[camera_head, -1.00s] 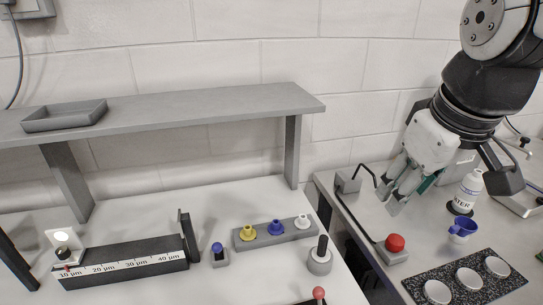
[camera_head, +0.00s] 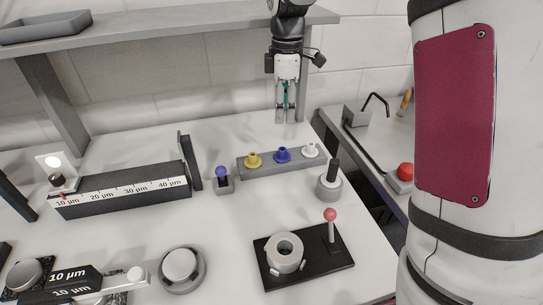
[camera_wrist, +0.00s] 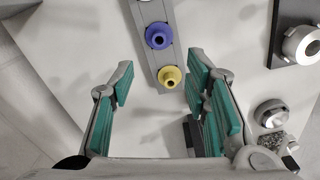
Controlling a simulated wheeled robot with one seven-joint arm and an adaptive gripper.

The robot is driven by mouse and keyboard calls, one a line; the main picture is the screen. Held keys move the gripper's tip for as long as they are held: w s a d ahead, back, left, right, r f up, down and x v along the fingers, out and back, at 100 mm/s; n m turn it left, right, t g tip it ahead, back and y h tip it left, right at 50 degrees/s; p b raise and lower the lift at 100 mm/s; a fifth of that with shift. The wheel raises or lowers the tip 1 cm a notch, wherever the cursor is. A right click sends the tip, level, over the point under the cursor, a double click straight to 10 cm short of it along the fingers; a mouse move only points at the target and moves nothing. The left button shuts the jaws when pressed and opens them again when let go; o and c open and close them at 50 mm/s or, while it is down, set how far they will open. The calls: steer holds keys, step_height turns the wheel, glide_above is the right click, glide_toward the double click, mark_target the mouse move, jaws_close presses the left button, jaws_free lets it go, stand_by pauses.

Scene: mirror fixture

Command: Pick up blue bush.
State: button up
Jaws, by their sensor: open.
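The blue bush (camera_head: 283,154) stands upright in a grey holder bar (camera_head: 245,172), between a yellow bush (camera_head: 253,160) and a white bush (camera_head: 311,149). My gripper (camera_head: 287,116) is open and empty, pointing down above and behind the holder in the head view. In the wrist view, the blue bush (camera_wrist: 159,36) lies ahead of the gap between the green-padded fingers (camera_wrist: 160,78), with its dark bore visible. The yellow bush (camera_wrist: 170,76) is closer to the right fingertip. The white bush is cut off at the top edge.
A blue-knobbed block (camera_head: 222,178) stands left of the holder, and a black-handled round post (camera_head: 329,184) to its right. A black plate with a grey ring and red-tipped lever (camera_head: 331,216) is in front. A shelf (camera_head: 150,35) runs behind.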

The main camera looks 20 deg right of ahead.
glide_toward(282, 149)
step_height(282, 149, down, 5)
steer(key=shift+s+f, duration=0.1)
steer(key=shift+s, duration=0.05)
step_height(282, 149, down, 5)
steer(key=shift+r+p, duration=0.1)
steer(key=shift+p, duration=0.4)
steer(key=shift+c, duration=0.6)
jaws_close()
